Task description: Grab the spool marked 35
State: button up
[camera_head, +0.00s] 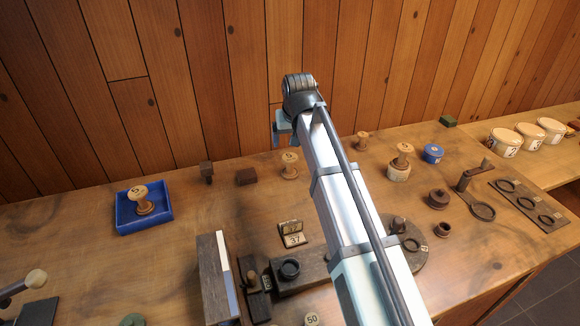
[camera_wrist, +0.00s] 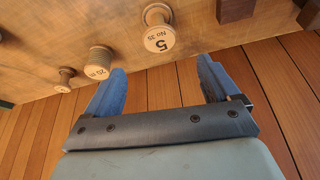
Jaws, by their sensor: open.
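In the wrist view a pale wooden spool (camera_wrist: 159,38), its end marked with a large 5 and "No 35", lies just beyond my gripper (camera_wrist: 161,72), in line with the gap between the fingers. The blue fingers are apart, with nothing between them. A spool marked 20 (camera_wrist: 99,70) shows beyond the left finger, and a smaller spool (camera_wrist: 64,82) is farther left. In the head view my gripper (camera_head: 281,128), partly hidden by my arm, is above the bench's back edge; an upright spool (camera_head: 290,165) stands below it, its mark too small to read.
A wooden wall (camera_head: 200,80) closes the back.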

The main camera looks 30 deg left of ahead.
aim_at(289, 156)
jog(key=x, duration=0.8)
jog(key=shift+s, duration=0.1)
jog(key=shift+s+d+x, duration=0.15)
jog(key=shift+d+x, duration=0.05)
jog(key=shift+x, duration=1.25)
jog(key=shift+s+d+x, duration=0.15)
jog(key=shift+x, duration=1.35)
jog(key=shift+f, duration=0.15)
jog(key=shift+c, duration=0.3)
jog(key=c, duration=1)
jog(key=shift+c, duration=0.2)
